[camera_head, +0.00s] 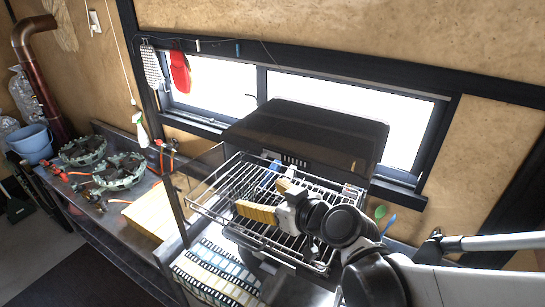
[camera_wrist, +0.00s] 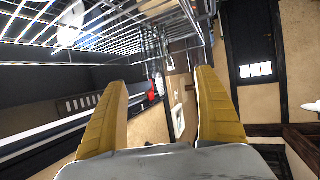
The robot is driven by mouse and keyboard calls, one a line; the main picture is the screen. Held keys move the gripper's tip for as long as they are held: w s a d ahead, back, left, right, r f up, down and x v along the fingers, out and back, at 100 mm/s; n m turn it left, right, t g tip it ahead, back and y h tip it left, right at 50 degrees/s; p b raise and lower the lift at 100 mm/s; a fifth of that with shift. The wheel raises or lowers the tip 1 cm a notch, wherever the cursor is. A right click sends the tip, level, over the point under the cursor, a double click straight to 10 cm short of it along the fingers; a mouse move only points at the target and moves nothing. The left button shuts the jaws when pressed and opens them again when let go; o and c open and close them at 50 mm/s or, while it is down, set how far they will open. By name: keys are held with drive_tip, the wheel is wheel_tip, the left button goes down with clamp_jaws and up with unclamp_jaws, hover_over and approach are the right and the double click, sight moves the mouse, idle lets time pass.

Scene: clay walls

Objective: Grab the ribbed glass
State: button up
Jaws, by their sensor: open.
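My gripper (camera_head: 258,196), with yellow finger pads, is open over the pulled-out wire rack (camera_head: 205,208) of a dark dishwasher-like appliance. In the wrist view my gripper (camera_wrist: 162,78) has its two fingers wide apart with nothing held between them. I cannot make out the ribbed glass for certain in either view. Clear glass would be hard to tell from the rack wires, and my arm and gripper hide part of the rack. The wrist view shows rack wires (camera_wrist: 95,38) at the upper left.
The appliance (camera_head: 310,130) stands open below the window. A blue-tinted item (camera_head: 272,167) lies at the rack's back. Green and blue spoon-like items (camera_head: 380,212) are at right.

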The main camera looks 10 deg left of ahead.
sight(239, 187)
drive_tip(key=x, duration=0.4)
drive_tip(key=shift+w+a+f, duration=0.2)
drive_tip(key=shift+f, duration=0.05)
drive_tip(key=x, duration=0.5)
drive_tip(key=shift+w+d+f, duration=0.2)
drive_tip(key=shift+f, duration=0.1)
drive_tip(key=shift+s, duration=0.1)
drive_tip(key=c, duration=1.4)
